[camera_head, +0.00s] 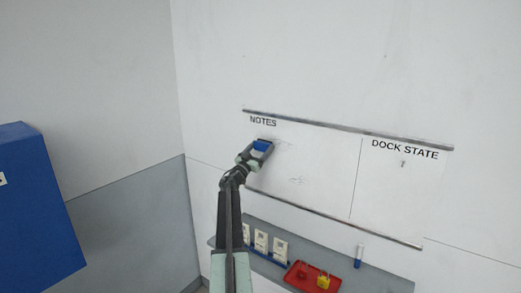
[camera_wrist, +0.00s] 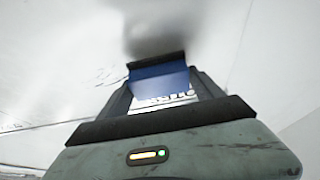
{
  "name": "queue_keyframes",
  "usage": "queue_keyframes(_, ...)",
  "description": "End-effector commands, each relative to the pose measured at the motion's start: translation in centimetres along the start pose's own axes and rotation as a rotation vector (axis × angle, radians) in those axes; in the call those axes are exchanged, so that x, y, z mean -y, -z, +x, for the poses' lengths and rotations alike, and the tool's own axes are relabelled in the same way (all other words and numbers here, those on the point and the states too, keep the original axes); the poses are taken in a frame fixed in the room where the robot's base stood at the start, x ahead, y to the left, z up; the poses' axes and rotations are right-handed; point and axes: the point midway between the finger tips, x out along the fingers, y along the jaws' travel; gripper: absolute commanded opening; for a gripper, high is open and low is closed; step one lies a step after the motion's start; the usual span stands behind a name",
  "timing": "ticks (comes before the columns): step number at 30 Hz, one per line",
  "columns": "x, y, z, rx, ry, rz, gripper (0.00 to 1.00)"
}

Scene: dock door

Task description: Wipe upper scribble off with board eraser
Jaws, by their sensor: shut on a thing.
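My gripper (camera_head: 257,154) is shut on the board eraser (camera_head: 262,146), a blue block held at the left part of the NOTES panel (camera_head: 325,165), just below the word NOTES. In the wrist view the blue eraser (camera_wrist: 158,78) sits between the dark fingers, with a dark shadow on the white surface beyond it. It is at or very close to the board; contact cannot be told. The upper scribble (camera_head: 284,143) shows as faint thin marks just right of the eraser; part of it may be hidden. A lower scribble (camera_head: 297,181) lies below it.
The DOCK STATE panel (camera_head: 400,180) is to the right. A rail (camera_head: 330,215) runs under the board. Below, a grey shelf (camera_head: 385,278) holds white cards (camera_head: 261,240), a red tray (camera_head: 300,284) with a yellow item, and a blue-and-white marker-like object (camera_head: 359,256). A blue cabinet (camera_head: 35,210) stands left.

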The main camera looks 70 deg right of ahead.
Motion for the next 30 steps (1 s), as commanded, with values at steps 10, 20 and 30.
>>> queue_keyframes(10,0.0,-0.2,0.6,0.0,-0.001,0.0,0.43)
queue_keyframes(20,-0.1,-0.5,1.3,0.0,-0.001,0.0,0.43)
queue_keyframes(30,-0.1,-0.8,1.9,0.0,-0.002,-0.001,0.43)
